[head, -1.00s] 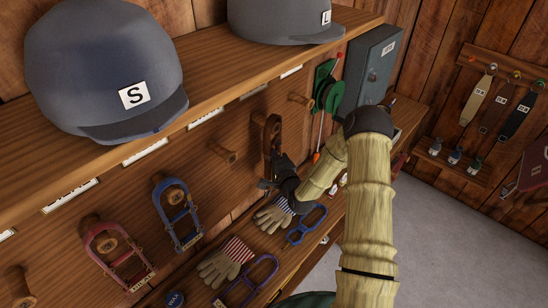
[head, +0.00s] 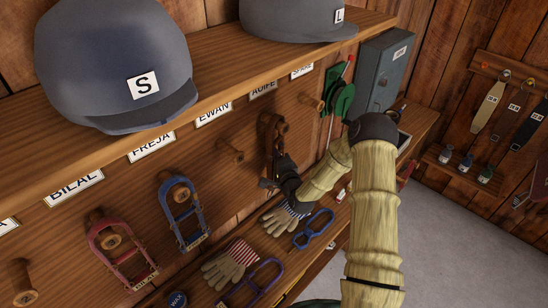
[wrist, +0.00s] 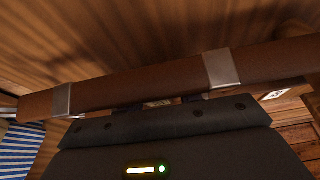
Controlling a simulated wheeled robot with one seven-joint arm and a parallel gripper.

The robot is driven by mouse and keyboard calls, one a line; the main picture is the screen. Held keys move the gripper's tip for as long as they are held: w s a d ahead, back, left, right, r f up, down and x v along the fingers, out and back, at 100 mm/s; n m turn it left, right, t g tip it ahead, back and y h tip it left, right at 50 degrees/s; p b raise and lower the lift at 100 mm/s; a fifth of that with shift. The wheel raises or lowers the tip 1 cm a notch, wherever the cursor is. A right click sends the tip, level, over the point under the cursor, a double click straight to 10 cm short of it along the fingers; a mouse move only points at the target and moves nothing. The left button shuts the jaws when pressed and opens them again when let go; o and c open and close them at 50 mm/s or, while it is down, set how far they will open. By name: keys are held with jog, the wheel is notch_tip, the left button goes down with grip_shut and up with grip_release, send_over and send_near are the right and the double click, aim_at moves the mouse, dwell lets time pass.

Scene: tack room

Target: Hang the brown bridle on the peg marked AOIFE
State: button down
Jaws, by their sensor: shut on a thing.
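The brown bridle (head: 267,133) is upright against the wall board, below the AOIFE label (head: 263,91). A wooden peg (head: 282,126) shows at the bridle's top loop, which looks to be around it; whether the peg carries its weight I cannot tell. My gripper (head: 270,184) is shut on the bridle's lower part, its fingers mostly hidden. In the wrist view the brown strap (wrist: 145,88) with two silver bands crosses right in front of my gripper (wrist: 170,102).
An empty peg (head: 232,153) is under EWAN, left of the bridle. A blue bridle (head: 178,217) and a red bridle (head: 120,255) hang further left. A green reel (head: 340,97) is to the right. Gloves (head: 228,265) lie on the bench below. Helmets stand on the shelf above.

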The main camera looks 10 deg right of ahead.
jog(key=shift+r, duration=0.1)
jog(key=c, duration=0.9)
grip_release()
jog(key=shift+s+d+f+b, duration=0.2)
jog(key=shift+s+b, duration=0.15)
jog(key=shift+s, duration=0.2)
jog(key=shift+b+v, duration=0.9)
jog(key=shift+v, duration=7.2)
